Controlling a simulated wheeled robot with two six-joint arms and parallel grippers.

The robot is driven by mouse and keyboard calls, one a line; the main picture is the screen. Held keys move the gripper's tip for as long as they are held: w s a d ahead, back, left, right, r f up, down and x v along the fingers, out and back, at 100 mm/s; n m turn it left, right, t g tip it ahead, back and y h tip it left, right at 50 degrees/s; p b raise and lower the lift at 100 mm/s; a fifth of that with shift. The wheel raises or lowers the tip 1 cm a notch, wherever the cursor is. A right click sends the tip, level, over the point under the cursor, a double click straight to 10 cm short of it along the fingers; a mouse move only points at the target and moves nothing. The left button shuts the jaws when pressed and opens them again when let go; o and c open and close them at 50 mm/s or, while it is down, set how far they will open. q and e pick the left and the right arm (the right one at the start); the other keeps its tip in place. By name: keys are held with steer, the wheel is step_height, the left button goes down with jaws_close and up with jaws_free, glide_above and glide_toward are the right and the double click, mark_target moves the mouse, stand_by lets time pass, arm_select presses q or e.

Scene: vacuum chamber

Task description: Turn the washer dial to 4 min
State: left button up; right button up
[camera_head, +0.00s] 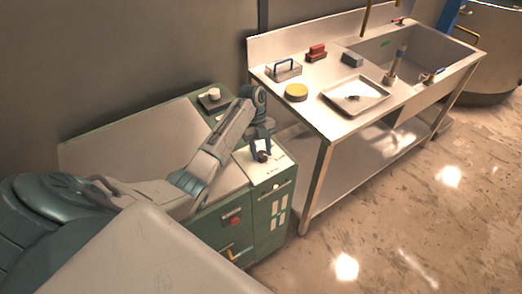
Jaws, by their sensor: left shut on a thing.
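The washer is a green cabinet with a pale top (150,142), at the left of the head view. Its dial (263,156) is a small dark knob on the white panel (262,173) at the cabinet's right end. My left gripper (261,155) reaches down over this panel from above and is shut on the dial. The fingers hide part of the dial, and its markings are too small to read. My right gripper is not in view.
A steel sink table (322,120) stands to the right, across a narrow gap. It carries a tray (355,95), a yellow round thing (296,92), a wire basket (284,70) and a red block (316,52). Open floor (400,220) lies at the lower right.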

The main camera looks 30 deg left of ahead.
arm_select(q)
steer(key=m+p, duration=0.1)
steer(key=m+g+p, duration=0.1)
steer(key=m, duration=0.1)
steer(key=shift+w+d+r+m+y, duration=0.1)
steer(key=shift+r+m+y, duration=0.1)
steer(key=shift+m+y, duration=0.15)
steer(key=shift+f+m+g+y+p, duration=0.15)
steer(key=shift+m+y+p, duration=0.3)
steer(key=shift+m, duration=0.35)
steer(key=shift+m+g+y+p, duration=0.2)
steer(key=shift+m+p, duration=0.35)
steer(key=shift+m, duration=0.2)
steer(key=o, duration=1)
